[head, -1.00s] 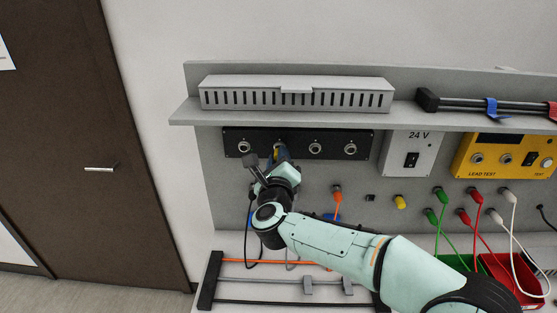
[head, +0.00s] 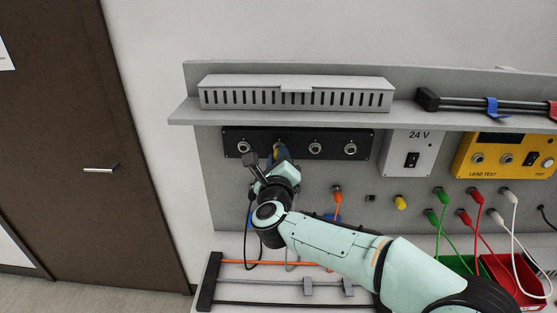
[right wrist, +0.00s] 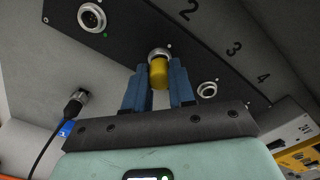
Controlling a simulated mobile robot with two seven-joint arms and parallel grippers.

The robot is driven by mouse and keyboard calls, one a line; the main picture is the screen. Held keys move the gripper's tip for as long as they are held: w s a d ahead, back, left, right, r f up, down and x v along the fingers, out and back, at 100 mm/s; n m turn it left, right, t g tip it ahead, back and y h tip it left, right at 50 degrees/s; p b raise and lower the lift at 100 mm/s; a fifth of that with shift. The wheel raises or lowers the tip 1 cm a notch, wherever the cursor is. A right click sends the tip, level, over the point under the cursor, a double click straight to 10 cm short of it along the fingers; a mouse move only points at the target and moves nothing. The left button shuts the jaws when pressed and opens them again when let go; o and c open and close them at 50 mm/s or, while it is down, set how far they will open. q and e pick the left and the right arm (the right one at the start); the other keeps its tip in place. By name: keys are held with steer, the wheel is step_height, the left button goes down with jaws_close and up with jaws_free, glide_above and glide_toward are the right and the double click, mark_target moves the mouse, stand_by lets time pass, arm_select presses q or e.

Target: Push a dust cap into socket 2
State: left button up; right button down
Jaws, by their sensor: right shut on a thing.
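A black panel (head: 228,137) carries a row of round metal sockets under the shelf. My right gripper (head: 280,153) is at the second socket from the left. In the right wrist view its blue fingers (right wrist: 161,82) are shut on a yellow dust cap (right wrist: 160,72). The cap's far end meets the metal ring of socket 2 (right wrist: 158,53); how deep it sits I cannot tell. The left gripper is not in view.
A grey slotted duct (head: 296,97) lies on the shelf above. A 24 V switch box (head: 411,155) and a yellow lead tester (head: 500,157) stand right of the panel. Another yellow cap (head: 399,202) and colored leads are below. A cable with a black plug (right wrist: 73,104) hangs nearby.

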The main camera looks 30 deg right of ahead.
steer(key=shift+w+d, duration=0.25)
steer(key=shift+w, duration=0.2)
stand_by(0.7)
steer(key=c, duration=0.9)
jaws_free()
steer(key=shift+o, duration=0.2)
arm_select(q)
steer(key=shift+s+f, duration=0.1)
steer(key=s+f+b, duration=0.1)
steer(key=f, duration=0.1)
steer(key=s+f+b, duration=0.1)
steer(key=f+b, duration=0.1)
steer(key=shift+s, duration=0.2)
arm_select(e)
steer(key=v, duration=1.3)
steer(key=shift+s, duration=0.25)
